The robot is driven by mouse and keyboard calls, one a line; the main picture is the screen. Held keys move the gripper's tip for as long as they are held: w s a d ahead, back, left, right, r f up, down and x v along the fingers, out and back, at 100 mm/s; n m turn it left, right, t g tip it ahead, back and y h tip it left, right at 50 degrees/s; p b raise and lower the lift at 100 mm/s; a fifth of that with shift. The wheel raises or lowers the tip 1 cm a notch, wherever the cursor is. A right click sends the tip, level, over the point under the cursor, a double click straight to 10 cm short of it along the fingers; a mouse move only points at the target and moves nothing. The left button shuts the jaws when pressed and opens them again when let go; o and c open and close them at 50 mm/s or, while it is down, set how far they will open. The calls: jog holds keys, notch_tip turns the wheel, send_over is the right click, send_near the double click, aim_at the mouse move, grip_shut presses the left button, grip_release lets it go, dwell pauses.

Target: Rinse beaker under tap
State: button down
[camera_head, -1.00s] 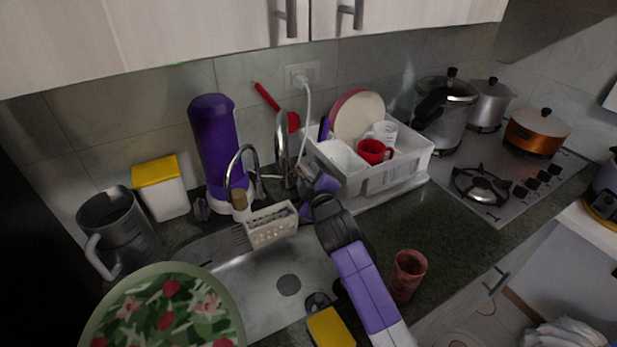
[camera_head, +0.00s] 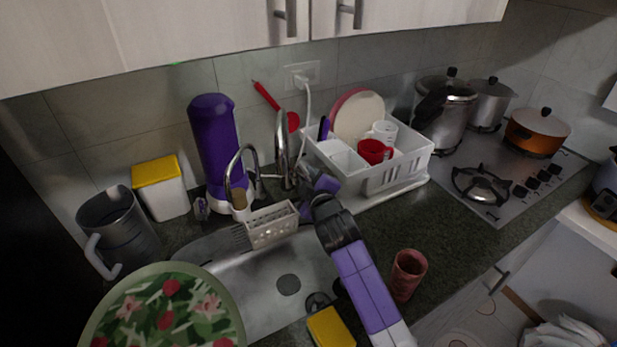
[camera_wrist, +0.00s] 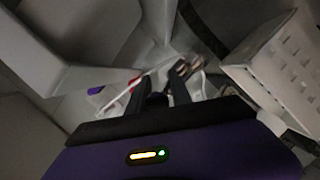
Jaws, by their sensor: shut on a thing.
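The metal tap (camera_head: 282,150) stands behind the sink (camera_head: 262,285). My gripper (camera_head: 303,172) is at the tap's right side; it also shows in the wrist view (camera_wrist: 158,88). Its dark fingers are shut on a small part there, which looks like the tap's handle, though the contact is mostly hidden. A reddish-brown beaker-like cup (camera_head: 408,274) stands upright on the counter right of my arm, apart from the gripper. A grey jug (camera_head: 118,232) with a handle stands at the left. No water stream is clear.
A white dish rack (camera_head: 395,180) with plates and mugs stands just right of my gripper. A perforated caddy (camera_head: 272,226) sits at the sink's back edge. A purple dispenser (camera_head: 215,150) stands left of the tap. A floral plate (camera_head: 165,310) covers the front left.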

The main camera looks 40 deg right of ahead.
jog(key=shift+r, duration=0.3)
dwell(0.5)
jog(key=p, duration=0.3)
jog(key=shift+w+r, duration=0.15)
jog(key=shift+r, duration=0.2)
jog(key=shift+f, duration=0.15)
jog(key=c, duration=1.2)
grip_release()
jog(key=shift+o, duration=0.2)
jog(key=shift+f, duration=0.1)
jog(key=shift+g, duration=0.3)
